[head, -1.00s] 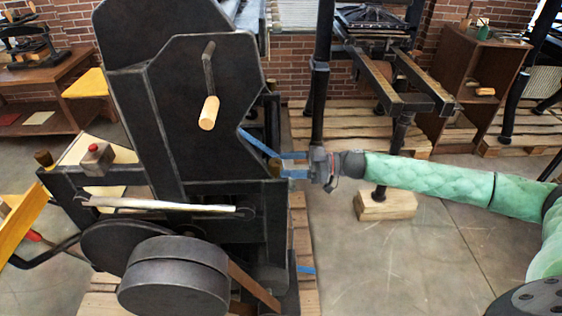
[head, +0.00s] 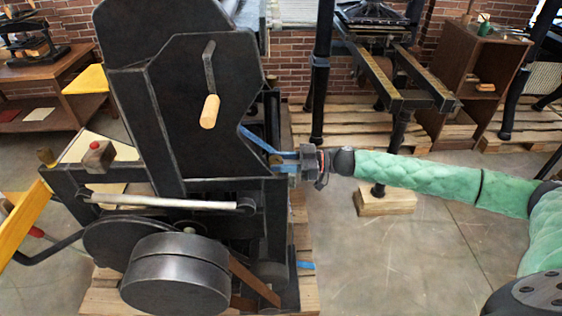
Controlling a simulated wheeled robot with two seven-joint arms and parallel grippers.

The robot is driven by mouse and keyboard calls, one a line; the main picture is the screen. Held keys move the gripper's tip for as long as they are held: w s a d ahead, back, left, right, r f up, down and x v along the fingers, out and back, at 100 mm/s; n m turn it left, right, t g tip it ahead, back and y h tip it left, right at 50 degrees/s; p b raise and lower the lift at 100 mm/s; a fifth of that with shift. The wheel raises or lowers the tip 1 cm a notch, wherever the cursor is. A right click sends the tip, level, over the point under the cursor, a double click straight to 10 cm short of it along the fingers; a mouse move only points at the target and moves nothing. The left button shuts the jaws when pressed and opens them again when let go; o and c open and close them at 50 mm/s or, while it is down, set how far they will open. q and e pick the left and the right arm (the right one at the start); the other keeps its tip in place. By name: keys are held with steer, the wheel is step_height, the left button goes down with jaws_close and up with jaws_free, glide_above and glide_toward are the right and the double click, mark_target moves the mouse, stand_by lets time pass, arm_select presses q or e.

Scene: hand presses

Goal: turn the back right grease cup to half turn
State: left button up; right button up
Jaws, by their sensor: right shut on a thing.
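The black hand press (head: 195,110) stands in the middle of the head view. A small brass-coloured grease cup (head: 275,159) sits at its right edge. My right gripper (head: 280,161), with blue fingers, reaches in from the right and is shut on this cup. The fingers hide part of the cup, and its turn angle cannot be read. Another brass-coloured cup (head: 271,78) shows higher up and farther back at the press's right edge. A third one (head: 45,156) is on the left side. My left gripper is not in view.
A wooden crank handle (head: 210,111) sticks out from the press side. A second press stands behind on a pallet (head: 360,130), near a wooden cabinet (head: 475,80). A wood block (head: 385,202) lies below my right arm.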

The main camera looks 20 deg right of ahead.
steer(key=shift+s+m+t, duration=0.1)
steer(key=shift+m+t, duration=0.2)
steer(key=shift+t, duration=0.1)
steer(key=shift+m+t+h+p, duration=0.3)
steer(key=shift+t+h, duration=0.1)
steer(key=shift+t, duration=0.1)
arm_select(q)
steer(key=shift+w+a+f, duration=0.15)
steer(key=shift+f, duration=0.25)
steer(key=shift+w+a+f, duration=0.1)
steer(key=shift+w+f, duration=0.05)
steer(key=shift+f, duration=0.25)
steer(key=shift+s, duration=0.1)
arm_select(e)
steer(key=o, duration=1)
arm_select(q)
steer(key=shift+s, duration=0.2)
